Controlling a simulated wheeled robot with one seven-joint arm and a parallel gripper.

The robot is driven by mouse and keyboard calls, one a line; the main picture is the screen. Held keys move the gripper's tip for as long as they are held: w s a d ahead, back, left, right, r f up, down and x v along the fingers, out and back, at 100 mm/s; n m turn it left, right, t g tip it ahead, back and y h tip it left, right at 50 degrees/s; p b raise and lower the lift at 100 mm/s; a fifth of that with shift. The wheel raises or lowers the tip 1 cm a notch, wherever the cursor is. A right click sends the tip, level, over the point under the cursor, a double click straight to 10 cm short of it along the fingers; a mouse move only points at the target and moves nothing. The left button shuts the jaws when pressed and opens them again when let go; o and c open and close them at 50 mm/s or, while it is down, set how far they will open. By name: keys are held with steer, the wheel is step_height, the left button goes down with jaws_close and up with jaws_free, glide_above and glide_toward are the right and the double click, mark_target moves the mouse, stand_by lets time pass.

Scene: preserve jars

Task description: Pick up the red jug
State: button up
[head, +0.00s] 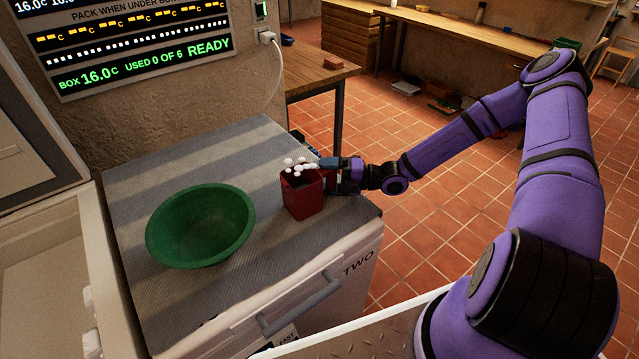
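The red jug (302,197) stands upright on the grey ribbed top of the chest marked TWO, near its right edge. Several small white round pieces show at its mouth; I cannot tell whether they sit inside it or just above it. My gripper (324,168) is at the upper right side of the jug, coming in from the right. Its fingers overlap the jug's right edge in the head view. The handle side is mostly hidden by the gripper, and I cannot tell whether the fingers touch or enclose it.
A wide green bowl (201,226) stands left of the jug on the same ribbed top (150,315). An open white chest (62,270) is at the left. A lit display (140,40) hangs on the wall behind. A wooden table (310,68) stands beyond, across the tiled floor.

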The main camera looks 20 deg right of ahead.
steer(key=shift+r, duration=0.65)
step_height(320, 180, up, 2)
steer(key=shift+r, duration=0.1)
steer(key=s+a+r, duration=0.1)
steer(key=s, duration=1.5)
steer(key=shift+r, duration=0.25)
steer(key=o, duration=0.3)
steer(key=shift+c, duration=1.4)
